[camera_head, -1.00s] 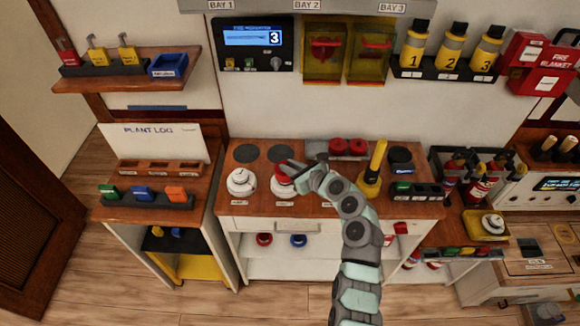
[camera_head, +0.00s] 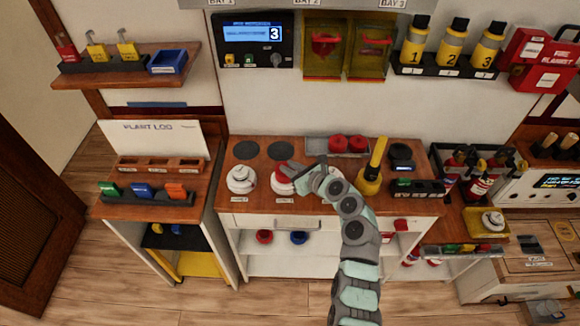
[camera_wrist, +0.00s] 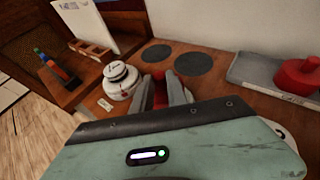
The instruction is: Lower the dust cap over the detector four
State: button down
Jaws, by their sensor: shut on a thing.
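My gripper (camera_head: 288,174) is shut on a red dust cap (camera_head: 281,180). The cap is at the top of a white round detector (camera_head: 284,190) on the wooden bench top. I cannot tell whether the cap touches or sits on it. The label in front of this detector is too small to read. In the wrist view the red cap (camera_wrist: 160,90) shows upright between the two grey fingers. The detector under it is mostly hidden by my gripper.
A second white detector (camera_head: 241,180) stands uncapped close on the left. Two dark round pads (camera_head: 245,150) lie behind. A grey tray (camera_head: 318,145) with red caps, a yellow-handled tool (camera_head: 375,165) and a dark holder (camera_head: 420,189) stand to the right.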

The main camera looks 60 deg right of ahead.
jog(key=shift+f, duration=0.35)
jog(key=c, duration=1.2)
grip_release()
jog(key=shift+c, duration=0.2)
jog(key=shift+s, duration=0.1)
jog(key=b+v, duration=0.2)
jog(key=v, duration=0.8)
jog(key=shift+s+r, duration=0.2)
jog(key=shift+s, duration=0.05)
jog(key=shift+a, duration=0.1)
